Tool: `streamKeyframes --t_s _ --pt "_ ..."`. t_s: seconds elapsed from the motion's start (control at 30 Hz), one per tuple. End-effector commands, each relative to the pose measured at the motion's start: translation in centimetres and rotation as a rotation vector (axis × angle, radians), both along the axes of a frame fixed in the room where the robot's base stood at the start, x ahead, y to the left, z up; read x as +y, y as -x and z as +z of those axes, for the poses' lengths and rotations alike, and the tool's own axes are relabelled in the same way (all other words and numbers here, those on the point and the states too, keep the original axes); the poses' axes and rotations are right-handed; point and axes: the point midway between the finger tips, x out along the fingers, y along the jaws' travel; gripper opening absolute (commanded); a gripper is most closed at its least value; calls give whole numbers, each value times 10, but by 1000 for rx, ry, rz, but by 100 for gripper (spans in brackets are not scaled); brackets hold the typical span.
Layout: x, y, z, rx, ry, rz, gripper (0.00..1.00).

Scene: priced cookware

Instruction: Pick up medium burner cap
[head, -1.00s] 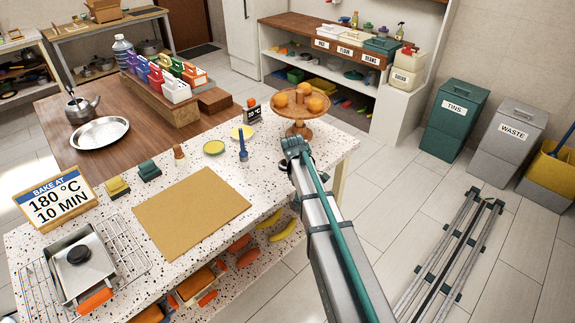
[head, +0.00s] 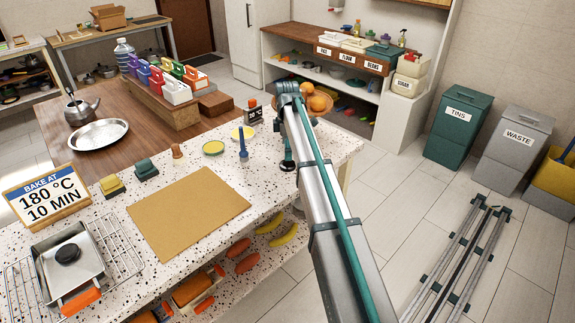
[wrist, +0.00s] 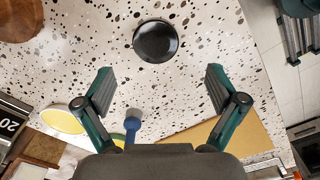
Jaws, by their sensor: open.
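The burner cap is a round, glossy black disc (wrist: 155,41) lying flat on the speckled counter in the upper middle of the wrist view. In the head view the dark cap (head: 288,165) shows only in part, beside my arm. My gripper (wrist: 160,86) is open and empty above the counter, its two fingers spread wide. The cap lies beyond the fingertips in the wrist view, roughly centred between them and apart from both.
A blue upright object (head: 243,142), yellow discs (head: 213,147) and a tan mat (head: 188,213) are on the counter (head: 265,185) nearby. A wooden stand with oranges (head: 318,104) is behind my arm. Counter around the cap is clear.

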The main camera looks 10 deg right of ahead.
Motion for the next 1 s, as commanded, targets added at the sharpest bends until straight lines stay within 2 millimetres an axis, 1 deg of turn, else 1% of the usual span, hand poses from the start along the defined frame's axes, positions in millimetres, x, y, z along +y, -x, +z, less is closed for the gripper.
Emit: streamKeyframes --t_s 0.1,0.27,0.33,0.6,0.7,0.9,0.97,1.0 --pt "0 0 -9 0 0 -1 95" --pt "0 -1 -16 1 0 -1 95" --pt "1 -3 -22 1 0 -1 95" --pt "1 -5 -56 1 0 -1 95" --pt "1 -6 -62 -1 0 -1 95" --pt "1 -6 -62 -1 0 -1 95" --pt "1 -6 -62 -1 0 -1 85" --pt "1 -6 -62 -1 0 -1 78"
